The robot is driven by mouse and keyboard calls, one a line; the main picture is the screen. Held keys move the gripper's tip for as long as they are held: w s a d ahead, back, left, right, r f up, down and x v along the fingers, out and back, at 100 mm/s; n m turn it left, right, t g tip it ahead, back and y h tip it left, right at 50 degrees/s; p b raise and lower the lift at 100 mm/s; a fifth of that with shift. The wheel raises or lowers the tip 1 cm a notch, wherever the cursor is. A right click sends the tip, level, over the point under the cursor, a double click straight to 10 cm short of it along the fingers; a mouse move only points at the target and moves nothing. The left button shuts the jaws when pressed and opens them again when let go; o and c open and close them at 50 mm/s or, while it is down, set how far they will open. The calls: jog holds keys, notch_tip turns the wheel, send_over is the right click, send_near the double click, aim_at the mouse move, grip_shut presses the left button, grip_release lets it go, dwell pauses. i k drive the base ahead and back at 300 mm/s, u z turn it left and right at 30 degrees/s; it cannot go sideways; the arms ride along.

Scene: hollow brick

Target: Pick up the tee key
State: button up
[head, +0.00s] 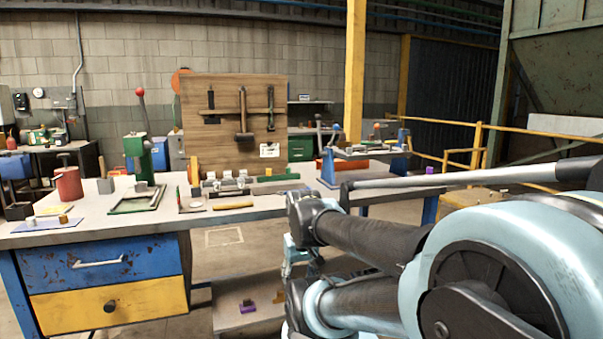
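I cannot make out a tee key for certain. A wooden tool board (190,105) stands at the back of the workbench (120,228). On it hang a hammer (243,120), a dark tool (211,104) to its left and another slim tool (271,108) to its right. These are too small to tell whether one is the key. My arm fills the lower right of the head view and hides part of the bench's right side. My gripper's fingertips do not show.
On the bench are a red can (68,186), a green lever press (140,155), a dark-framed tray (120,206) and a yellow strip (233,206). A blue vise-like fixture (329,170) stands farther right. The lower shelf (228,318) holds small coloured pieces. A yellow railing (476,145) stands at right.

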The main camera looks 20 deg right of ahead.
aim_at(308, 187)
jog(key=z, duration=0.7)
jog(key=k, duration=1.05)
jog(key=z, duration=1.2)
jog(key=i, duration=1.35)
jog(key=u, duration=0.8)
jog(key=i, duration=1)
jog(key=u, duration=0.8)
